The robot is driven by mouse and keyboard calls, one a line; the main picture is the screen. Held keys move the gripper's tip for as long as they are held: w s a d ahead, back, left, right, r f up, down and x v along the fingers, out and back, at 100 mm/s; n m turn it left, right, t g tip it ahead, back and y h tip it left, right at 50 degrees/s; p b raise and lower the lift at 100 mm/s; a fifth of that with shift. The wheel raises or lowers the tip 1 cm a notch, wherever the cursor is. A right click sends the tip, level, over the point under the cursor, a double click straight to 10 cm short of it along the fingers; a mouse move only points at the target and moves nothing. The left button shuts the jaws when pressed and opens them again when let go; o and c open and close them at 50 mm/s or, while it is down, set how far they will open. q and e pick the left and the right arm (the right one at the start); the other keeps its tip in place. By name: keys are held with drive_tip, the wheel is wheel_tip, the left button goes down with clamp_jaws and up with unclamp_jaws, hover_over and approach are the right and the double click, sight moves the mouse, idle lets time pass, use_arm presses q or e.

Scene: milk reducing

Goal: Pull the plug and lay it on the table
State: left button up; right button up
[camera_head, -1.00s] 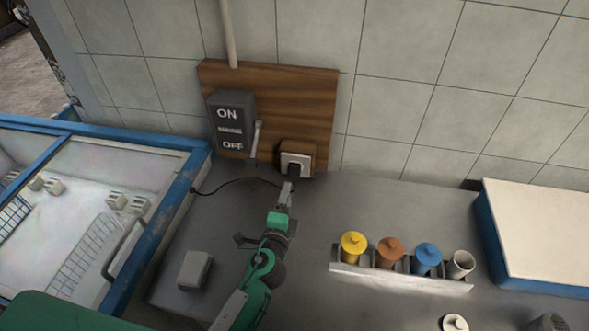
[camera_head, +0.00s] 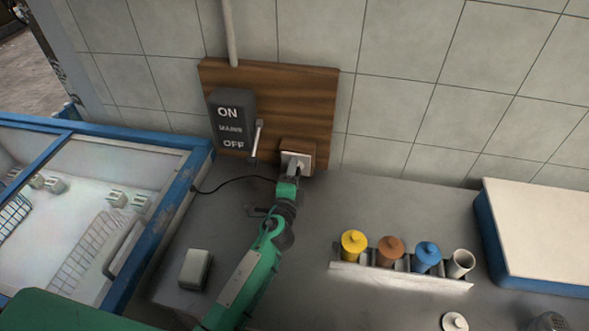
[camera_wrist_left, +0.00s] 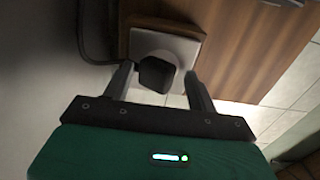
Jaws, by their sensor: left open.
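The black plug (camera_wrist_left: 153,73) sits in the white wall socket (camera_wrist_left: 185,48), with its dark cable running off to the upper left in the left wrist view. In the head view the socket (camera_head: 304,157) is low on the wooden board, and my gripper mostly hides the plug. My left gripper (camera_wrist_left: 160,88) is open, with one finger on each side of the plug and its tips close to the socket. A gap shows between the plug and the right finger; contact on the left side is unclear. The grey table (camera_head: 335,215) lies below the socket. My right gripper is not in view.
A mains switch box (camera_head: 231,122) with a lever is left of the socket on the wooden board (camera_head: 290,100). A blue-framed freezer (camera_head: 165,205) stands left. A rack with coloured lidded pots (camera_head: 400,278) and a white-topped blue box (camera_head: 540,230) are right. Table between is clear.

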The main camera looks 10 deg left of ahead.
use_arm(q)
drive_tip(key=shift+w+r, duration=0.1)
drive_tip(key=shift+r, duration=0.05)
idle(0.5)
drive_tip(key=shift+f+b, duration=0.2)
drive_tip(key=shift+b, duration=0.2)
drive_tip(key=shift+f, duration=0.1)
idle(0.3)
drive_tip(key=shift+f, duration=0.2)
